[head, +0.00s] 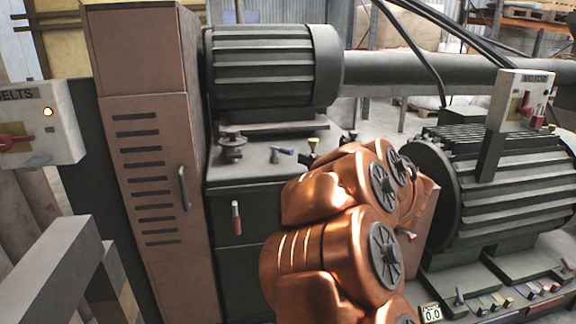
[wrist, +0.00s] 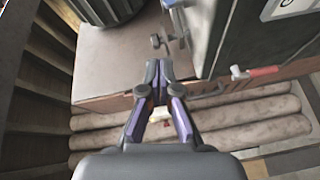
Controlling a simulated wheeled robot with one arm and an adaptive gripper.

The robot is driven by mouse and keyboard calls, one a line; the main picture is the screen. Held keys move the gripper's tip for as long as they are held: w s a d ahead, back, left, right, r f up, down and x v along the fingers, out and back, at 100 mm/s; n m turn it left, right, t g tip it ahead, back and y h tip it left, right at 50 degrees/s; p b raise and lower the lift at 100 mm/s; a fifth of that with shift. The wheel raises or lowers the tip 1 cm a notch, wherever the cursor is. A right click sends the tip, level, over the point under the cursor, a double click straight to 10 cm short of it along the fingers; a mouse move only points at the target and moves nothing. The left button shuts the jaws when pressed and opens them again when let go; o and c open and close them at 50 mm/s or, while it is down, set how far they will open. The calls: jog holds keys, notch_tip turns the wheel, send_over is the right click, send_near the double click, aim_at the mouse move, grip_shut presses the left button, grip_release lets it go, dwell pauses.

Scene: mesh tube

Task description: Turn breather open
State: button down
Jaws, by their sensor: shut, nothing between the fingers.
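I cannot tell for certain which fitting is the breather.
A red-handled lever (head: 236,218) is on the housing's front; a red handle also shows in the wrist view (wrist: 262,71). A brown cabinet (head: 150,150) stands left, a ribbed motor (head: 530,185) right. Switch boxes (head: 40,125) (head: 522,98) flank the scene. Brown rolls (wrist: 250,112) lie below.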

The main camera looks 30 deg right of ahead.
aim_at(283, 150)
jog(key=shift+n+y, duration=0.4)
jog(key=shift+y, duration=0.2)
jog(key=shift+w+d+f+b, duration=0.3)
jog(key=shift+w+f, duration=0.15)
jog(key=shift+w, duration=1.35)
jog(key=shift+w+d+f+b, duration=0.2)
jog(key=shift+w+f+b, duration=0.2)
jog(key=shift+w, duration=1.45)
jog(key=shift+w+d+f+b, duration=0.25)
jog(key=shift+w+f, duration=0.2)
jog(key=shift+w, duration=1.35)
jog(key=shift+y+p, duration=0.3)
jog(key=shift+p, duration=0.1)
